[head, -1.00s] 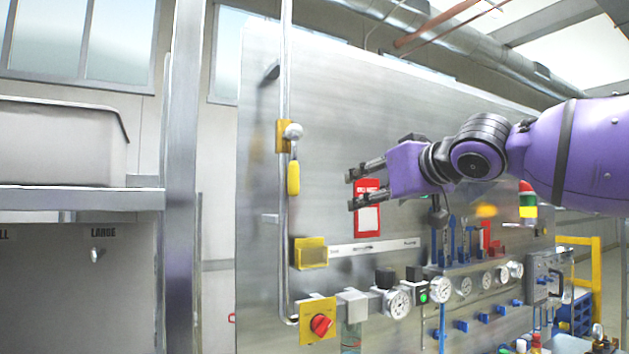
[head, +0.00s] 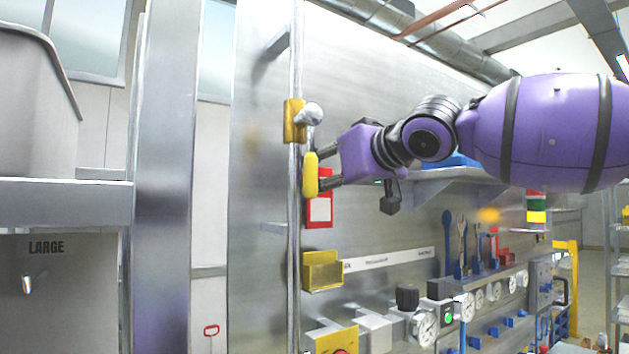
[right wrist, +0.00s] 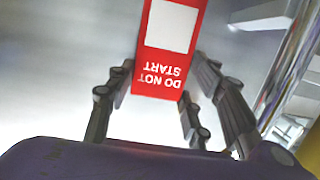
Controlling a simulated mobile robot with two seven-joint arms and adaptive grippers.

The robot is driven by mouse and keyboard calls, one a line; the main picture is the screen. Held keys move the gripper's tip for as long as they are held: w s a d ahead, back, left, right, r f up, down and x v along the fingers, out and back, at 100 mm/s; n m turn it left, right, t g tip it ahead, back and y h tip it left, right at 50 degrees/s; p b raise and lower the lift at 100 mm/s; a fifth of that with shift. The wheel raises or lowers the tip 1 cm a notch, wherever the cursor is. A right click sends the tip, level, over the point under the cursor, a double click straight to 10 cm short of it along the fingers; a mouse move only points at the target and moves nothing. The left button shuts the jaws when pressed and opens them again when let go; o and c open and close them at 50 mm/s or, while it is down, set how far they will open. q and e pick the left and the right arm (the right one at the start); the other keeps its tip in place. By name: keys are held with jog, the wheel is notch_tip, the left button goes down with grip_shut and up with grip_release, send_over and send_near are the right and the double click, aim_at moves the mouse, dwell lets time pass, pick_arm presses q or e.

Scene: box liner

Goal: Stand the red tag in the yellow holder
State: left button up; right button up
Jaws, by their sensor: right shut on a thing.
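The red tag (head: 319,210) with a white panel hangs in front of the steel panel in the head view. My right gripper (head: 322,182) is shut on its upper part. The right wrist view shows the tag (right wrist: 165,62) between the fingers, its words "DO NOT START" upside down. The yellow holder (head: 322,272), a small open box on the panel, is below the tag, with a visible gap between them. The yellow valve handle partly covers the fingertips in the head view. My left gripper is not in view.
A vertical pipe (head: 296,220) with the yellow valve handle (head: 310,175) runs just left of the tag. A labelled strip (head: 390,258) extends right of the holder. Gauges (head: 424,326) and hanging tools (head: 462,240) are lower right.

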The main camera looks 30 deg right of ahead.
aim_at(320, 225)
jog(key=f, duration=0.1)
jog(key=s+f, duration=0.1)
jog(key=f, duration=0.1)
jog(key=shift+d+b, duration=0.1)
jog(key=shift+b, duration=0.3)
jog(key=shift+s+f, duration=0.2)
jog(key=shift+f, duration=0.65)
jog(key=shift+f+b, duration=0.55)
jog(key=shift+f, duration=1.15)
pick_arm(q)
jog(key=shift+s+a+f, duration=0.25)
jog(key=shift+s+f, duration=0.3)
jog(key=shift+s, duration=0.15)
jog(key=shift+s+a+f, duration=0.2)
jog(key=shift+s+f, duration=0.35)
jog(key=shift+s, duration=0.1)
pick_arm(e)
jog(key=shift+f, duration=0.45)
jog(key=o, duration=1)
jog(key=shift+o, duration=0.2)
